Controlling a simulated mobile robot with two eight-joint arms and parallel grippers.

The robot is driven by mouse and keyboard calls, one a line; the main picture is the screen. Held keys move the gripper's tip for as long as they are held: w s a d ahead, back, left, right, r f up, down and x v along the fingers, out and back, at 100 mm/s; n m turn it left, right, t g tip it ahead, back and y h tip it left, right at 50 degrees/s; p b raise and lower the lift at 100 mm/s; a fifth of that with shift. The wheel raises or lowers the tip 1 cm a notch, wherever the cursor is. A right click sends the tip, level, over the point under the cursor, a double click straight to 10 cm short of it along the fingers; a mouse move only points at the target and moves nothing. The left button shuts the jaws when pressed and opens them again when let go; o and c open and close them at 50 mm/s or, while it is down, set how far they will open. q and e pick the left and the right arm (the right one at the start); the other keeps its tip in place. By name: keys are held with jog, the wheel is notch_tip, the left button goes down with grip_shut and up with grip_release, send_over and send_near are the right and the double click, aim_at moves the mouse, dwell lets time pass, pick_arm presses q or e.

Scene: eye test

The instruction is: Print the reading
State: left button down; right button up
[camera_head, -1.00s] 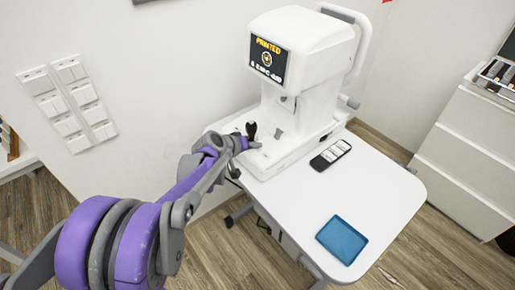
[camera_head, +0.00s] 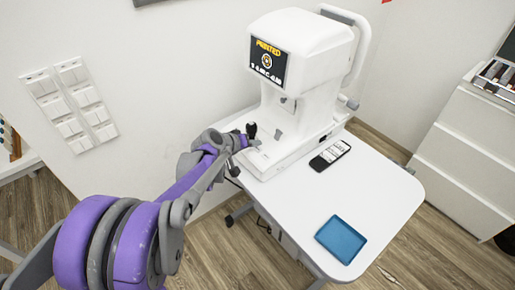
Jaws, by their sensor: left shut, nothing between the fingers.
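A white eye-test machine (camera_head: 305,50) stands on a white table (camera_head: 365,200). A black joystick (camera_head: 251,131) stands up from the machine's base (camera_head: 275,158). My left gripper (camera_head: 243,142) is shut and empty, close beside the joystick at the left part of the base. I cannot tell whether it touches the base. My right gripper is not in view.
A black phone-like device (camera_head: 330,155) lies on the table right of the machine. A blue tray (camera_head: 341,240) lies near the front edge. The table between them is clear. A white drawer cabinet (camera_head: 470,150) stands at the right, and wall switches (camera_head: 70,105) are at the left.

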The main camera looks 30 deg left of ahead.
pick_arm(q)
jog(key=shift+s+a+r+p, duration=0.1)
jog(key=shift+s+r+p, duration=0.05)
jog(key=shift+r+p, duration=0.95)
jog(key=shift+s+r+p, duration=0.15)
jog(key=shift+r+p, duration=0.65)
jog(key=shift+r, duration=0.6)
jog(key=s+d+r+m+g+p, duration=0.2)
jog(key=s+d+m+g, duration=0.15)
jog(key=s+d, duration=1)
jog(key=s+f+m+g+y+p, duration=0.1)
jog(key=s, duration=0.6)
jog(key=s+d+f+m+y, duration=0.1)
jog(key=s+m, duration=0.1)
jog(key=s, duration=0.5)
jog(key=shift+d+f+g+p, duration=0.25)
jog(key=shift+f+g+p, duration=0.05)
jog(key=shift+g+p, duration=0.1)
jog(key=shift+m, duration=0.25)
